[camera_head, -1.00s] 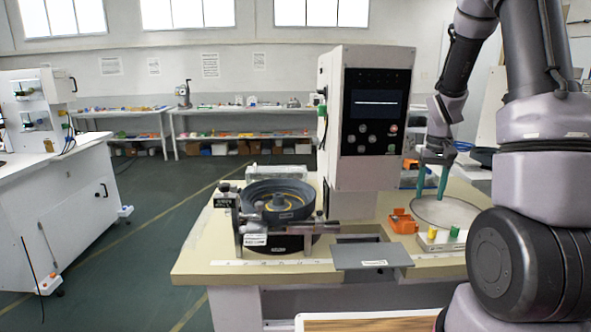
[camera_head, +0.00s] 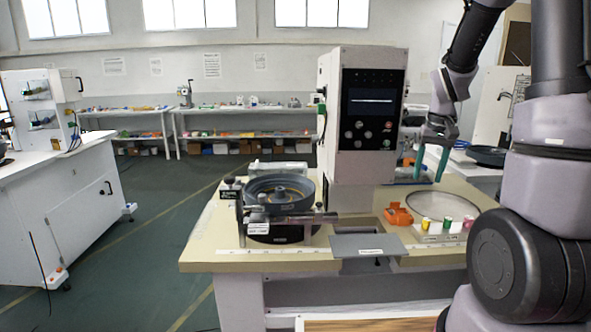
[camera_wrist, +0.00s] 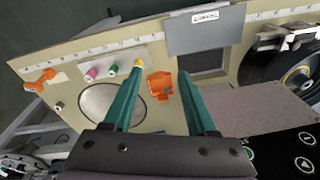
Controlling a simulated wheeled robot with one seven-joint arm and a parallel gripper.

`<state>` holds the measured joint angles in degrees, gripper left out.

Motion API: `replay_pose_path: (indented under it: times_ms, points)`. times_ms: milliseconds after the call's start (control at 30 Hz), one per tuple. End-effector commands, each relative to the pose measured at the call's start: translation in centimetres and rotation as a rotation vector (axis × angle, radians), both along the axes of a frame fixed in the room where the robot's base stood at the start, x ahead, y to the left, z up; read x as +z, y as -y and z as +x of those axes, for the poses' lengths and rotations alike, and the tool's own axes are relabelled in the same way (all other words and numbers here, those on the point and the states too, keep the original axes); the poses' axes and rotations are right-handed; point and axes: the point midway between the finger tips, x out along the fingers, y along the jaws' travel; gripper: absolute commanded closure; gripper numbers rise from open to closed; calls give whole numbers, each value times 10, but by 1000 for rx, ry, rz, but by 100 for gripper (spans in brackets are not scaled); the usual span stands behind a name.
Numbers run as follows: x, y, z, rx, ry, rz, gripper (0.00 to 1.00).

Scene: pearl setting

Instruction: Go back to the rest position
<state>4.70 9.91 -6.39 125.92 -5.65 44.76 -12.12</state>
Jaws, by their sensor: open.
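My gripper (camera_head: 432,164) has two teal fingers, spread apart with nothing between them. In the head view it hangs in the air at the right, beside the machine's control column (camera_head: 366,118) and above the back of the beige bench (camera_head: 215,245). In the wrist view the open fingers (camera_wrist: 157,95) point over the bench. An orange part (camera_head: 398,215) lies on the bench beyond the fingertips, and it also shows between the fingers in the wrist view (camera_wrist: 160,86). My upper arm covers the right side of the head view.
A round grey plate (camera_head: 440,205) lies beside a small block (camera_head: 438,238) with yellow, green and pink pegs. A black rotary bowl (camera_head: 279,190) stands at the bench's left. A grey flap (camera_head: 367,246) is at the front edge. Green floor is open to the left.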

Motion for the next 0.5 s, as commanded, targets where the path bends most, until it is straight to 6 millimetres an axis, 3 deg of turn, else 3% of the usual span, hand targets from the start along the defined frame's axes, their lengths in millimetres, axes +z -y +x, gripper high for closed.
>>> replay_pose_path:
  times_ms: [267,500]
  points:
    - [71,-31,-32,-30,135,39,43]
    - [140,-69,-92,-62,300,100,43]
